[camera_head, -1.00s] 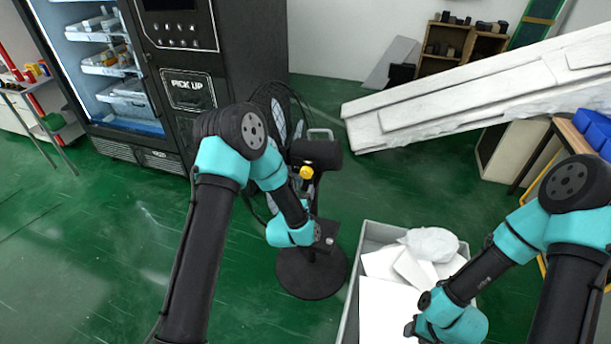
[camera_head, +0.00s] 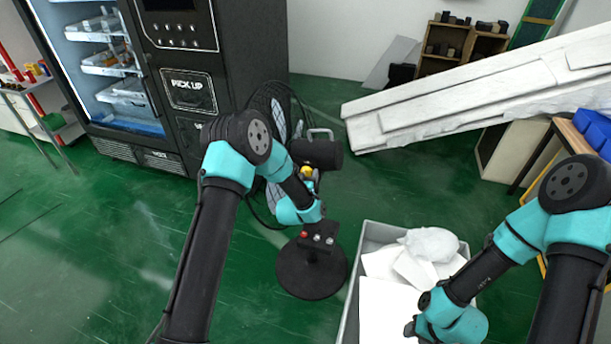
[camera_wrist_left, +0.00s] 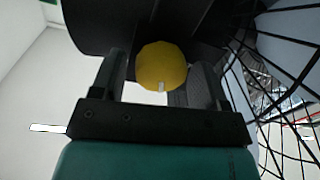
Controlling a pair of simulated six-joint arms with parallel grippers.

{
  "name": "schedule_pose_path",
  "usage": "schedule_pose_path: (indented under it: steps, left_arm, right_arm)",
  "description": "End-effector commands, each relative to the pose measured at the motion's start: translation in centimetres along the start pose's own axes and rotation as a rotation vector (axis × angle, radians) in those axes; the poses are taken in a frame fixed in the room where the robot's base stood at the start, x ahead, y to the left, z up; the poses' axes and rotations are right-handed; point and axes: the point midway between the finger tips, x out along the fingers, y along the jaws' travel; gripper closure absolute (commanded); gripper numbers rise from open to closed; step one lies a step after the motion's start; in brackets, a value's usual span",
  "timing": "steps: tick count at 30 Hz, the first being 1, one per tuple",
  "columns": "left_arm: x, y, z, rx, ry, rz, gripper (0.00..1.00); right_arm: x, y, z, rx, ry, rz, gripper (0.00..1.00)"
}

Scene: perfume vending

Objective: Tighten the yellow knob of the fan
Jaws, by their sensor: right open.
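The fan (camera_head: 315,152) stands on a round black base (camera_head: 312,272) in front of the vending machine. Its yellow knob (camera_head: 307,171) is on the near side below the black motor housing, partly covered by my left arm. In the left wrist view, the knob (camera_wrist_left: 161,68) lies between the two fingers of my left gripper (camera_wrist_left: 161,74). These fingers are open, with a gap showing on the knob's left side. The right finger is close beside the knob; contact cannot be told. My right gripper (camera_head: 411,328) is over the grey bin, open, its fingers barely visible.
The grey bin (camera_head: 350,309) with white boxes and a wrapped bundle stands right of the fan base. The black vending machine (camera_head: 235,60) is behind left. The fan's wire cage (camera_wrist_left: 290,75) is close to my left gripper. Green floor is clear at left.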

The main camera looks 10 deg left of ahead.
Motion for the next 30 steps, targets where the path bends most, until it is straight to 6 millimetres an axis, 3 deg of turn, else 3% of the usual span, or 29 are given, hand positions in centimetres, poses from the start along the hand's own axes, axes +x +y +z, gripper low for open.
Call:
schedule_pose_path:
  steps: [13,20,30]
  left_arm:
    - [-0.02,0.00,-0.01,0.000,0.000,0.000,0.73]
    - [-0.02,0.01,0.00,0.048,0.003,0.000,0.73]
    - [-0.02,0.04,0.04,0.291,0.017,0.003,0.73]
  right_arm:
    - [0.00,0.00,0.00,0.000,0.000,0.000,0.57]
    - [0.00,0.00,0.00,0.000,0.000,0.000,0.57]
    - [0.00,0.00,0.00,0.000,0.000,0.000,0.57]
